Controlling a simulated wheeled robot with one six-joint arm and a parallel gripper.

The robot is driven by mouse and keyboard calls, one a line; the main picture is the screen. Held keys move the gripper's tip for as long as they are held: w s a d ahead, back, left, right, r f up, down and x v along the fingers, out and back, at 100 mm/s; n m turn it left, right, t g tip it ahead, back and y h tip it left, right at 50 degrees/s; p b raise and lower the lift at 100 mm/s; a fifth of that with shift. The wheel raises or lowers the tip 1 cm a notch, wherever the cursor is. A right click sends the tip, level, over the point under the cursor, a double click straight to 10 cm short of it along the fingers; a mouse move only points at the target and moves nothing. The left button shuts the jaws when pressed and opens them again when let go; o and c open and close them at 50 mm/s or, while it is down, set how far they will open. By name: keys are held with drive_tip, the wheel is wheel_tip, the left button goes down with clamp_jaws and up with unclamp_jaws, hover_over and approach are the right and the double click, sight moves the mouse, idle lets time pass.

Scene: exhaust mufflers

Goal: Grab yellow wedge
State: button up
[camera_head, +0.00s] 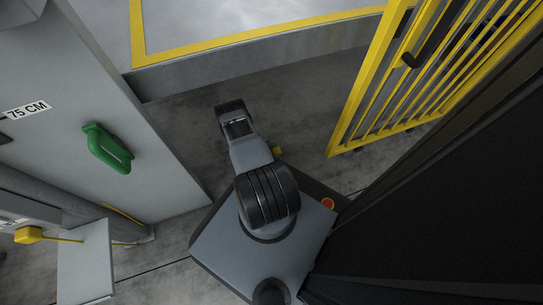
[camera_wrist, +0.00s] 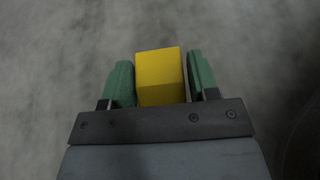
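In the wrist view, the yellow wedge (camera_wrist: 160,77) sits between the two green fingers of my gripper (camera_wrist: 162,80). The fingers lie close against its left and right sides, and it looks held. Its lower end is hidden by the dark gripper body. In the head view, a small yellow patch (camera_head: 277,151) shows beside my arm. My arm hides most of the gripper there.
A grey panel with a green handle (camera_head: 107,148) stands at the left. A yellow barred gate (camera_head: 400,75) is at the upper right, and a yellow-edged grey platform (camera_head: 245,66) at the top. A white shelf (camera_head: 86,262) is at the lower left. Grey floor (camera_head: 180,115) lies open between them.

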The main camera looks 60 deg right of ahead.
drive_tip(key=c, duration=0.7)
drive_tip(key=shift+o, duration=0.2)
